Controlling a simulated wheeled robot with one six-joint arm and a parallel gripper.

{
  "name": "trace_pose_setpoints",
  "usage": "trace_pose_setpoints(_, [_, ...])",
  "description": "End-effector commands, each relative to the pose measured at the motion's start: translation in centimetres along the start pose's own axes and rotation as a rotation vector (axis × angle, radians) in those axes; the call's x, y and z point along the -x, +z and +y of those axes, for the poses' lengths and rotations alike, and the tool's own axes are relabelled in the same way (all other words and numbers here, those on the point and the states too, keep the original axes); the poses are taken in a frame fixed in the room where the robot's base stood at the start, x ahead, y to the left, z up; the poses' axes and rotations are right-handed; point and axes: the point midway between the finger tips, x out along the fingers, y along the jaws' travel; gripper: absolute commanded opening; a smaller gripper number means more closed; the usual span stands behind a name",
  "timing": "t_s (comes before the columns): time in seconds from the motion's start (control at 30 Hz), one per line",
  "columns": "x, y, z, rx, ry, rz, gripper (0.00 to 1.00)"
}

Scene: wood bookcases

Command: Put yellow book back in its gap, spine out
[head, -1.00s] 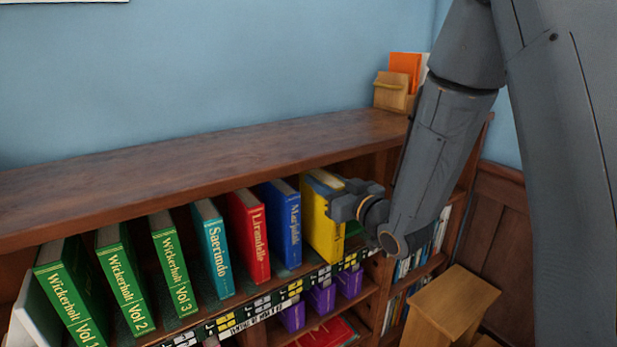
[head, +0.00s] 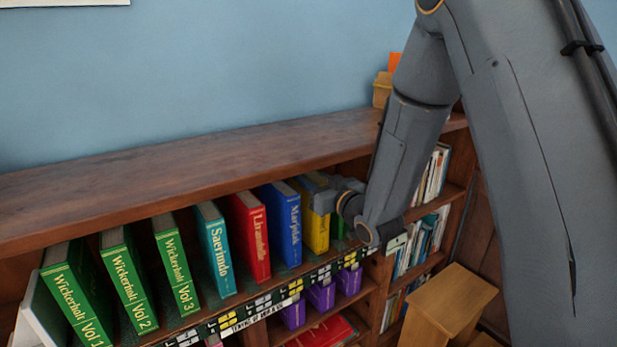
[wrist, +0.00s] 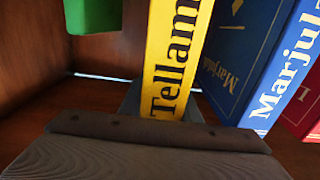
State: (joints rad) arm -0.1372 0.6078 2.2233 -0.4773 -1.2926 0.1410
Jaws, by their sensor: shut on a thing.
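The yellow book (head: 315,228) stands upright on the top shelf of the bookcase, to the right of the blue book (head: 283,225). Its spine faces out and shows the letters "Tellam" in the wrist view (wrist: 175,60). My gripper (head: 330,198) is at the spine, shut on the yellow book. In the wrist view the blue "Marjulak" book (wrist: 248,60) is to its right, with a narrow gap between them. A green thing (wrist: 92,14) is to its left. My gripper hides part of the yellow book in the head view.
Teal (head: 213,250), red (head: 250,238) and several green books (head: 128,280) stand further left on the same shelf. Labels run along the shelf edge (head: 265,302). Purple books (head: 320,296) are below. A wooden stool (head: 450,300) stands at the lower right.

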Motion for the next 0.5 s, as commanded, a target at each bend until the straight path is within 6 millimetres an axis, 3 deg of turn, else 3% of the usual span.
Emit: trace_pose_setpoints(0.5, [-0.05,0.38,0.06,0.001,0.000,0.005,0.00])
